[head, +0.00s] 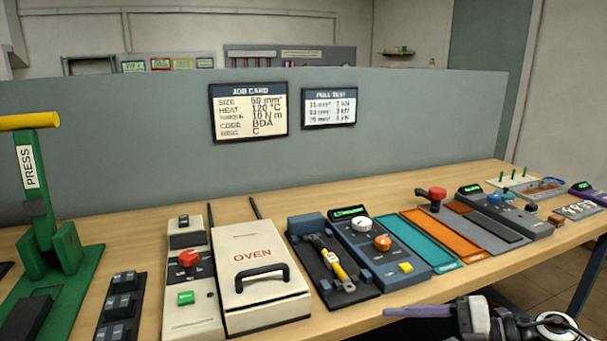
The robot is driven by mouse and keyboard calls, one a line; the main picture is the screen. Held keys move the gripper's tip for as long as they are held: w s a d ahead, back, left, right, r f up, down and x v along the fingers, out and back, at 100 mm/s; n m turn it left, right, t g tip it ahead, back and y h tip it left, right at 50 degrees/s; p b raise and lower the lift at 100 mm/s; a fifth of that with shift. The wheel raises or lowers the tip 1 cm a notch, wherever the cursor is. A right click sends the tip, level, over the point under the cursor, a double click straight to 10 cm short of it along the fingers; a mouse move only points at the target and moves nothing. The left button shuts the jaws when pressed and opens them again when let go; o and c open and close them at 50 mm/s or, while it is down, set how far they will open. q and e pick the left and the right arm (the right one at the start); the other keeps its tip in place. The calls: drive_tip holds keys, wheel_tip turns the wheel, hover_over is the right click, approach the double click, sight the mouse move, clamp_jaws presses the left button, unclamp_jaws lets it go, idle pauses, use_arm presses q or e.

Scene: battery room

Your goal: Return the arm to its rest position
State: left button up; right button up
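My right arm (505,322) comes in at the bottom right, in front of the bench's front edge. Its gripper end (420,311) points left, with a slim lavender bar reaching out from it. I cannot tell whether this bar is a finger or a held thing, nor whether the gripper is open or shut. Its lower part is cut off by the picture's edge. My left arm and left gripper are not in view.
The wooden bench (385,316) carries a green press (50,235), a white oven (262,260), a yellow-handled tool (334,262), a dial unit (370,240), teal (418,240) and orange (445,232) trays. A grey partition (400,130) stands behind. Floor (550,262) shows at right.

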drive_tip(key=s+d+f+m+t+h, duration=0.3)
drive_tip(key=s+d+f+m+h, duration=0.15)
drive_tip(key=f+m, duration=0.2)
drive_tip(key=s+d+f+m+t+h, duration=0.35)
drive_tip(key=d+f+m, duration=0.25)
drive_tip(key=f, duration=0.2)
drive_tip(key=s+d+f+m+g+h, duration=0.1)
drive_tip(key=s+d+f+g+h, duration=0.1)
drive_tip(key=s+d+f, duration=0.4)
drive_tip(key=s+d+f+m+g+h, duration=0.1)
drive_tip(key=s+f+m+g+h, duration=0.15)
drive_tip(key=s, duration=0.55)
drive_tip(key=s+a+f+m+t+y, duration=0.1)
drive_tip(key=a+m, duration=0.6)
drive_tip(key=a, duration=1.3)
drive_tip(key=shift+s+f+m+y, duration=0.3)
drive_tip(key=shift+f+m+y, duration=0.1)
drive_tip(key=shift+f, duration=0.35)
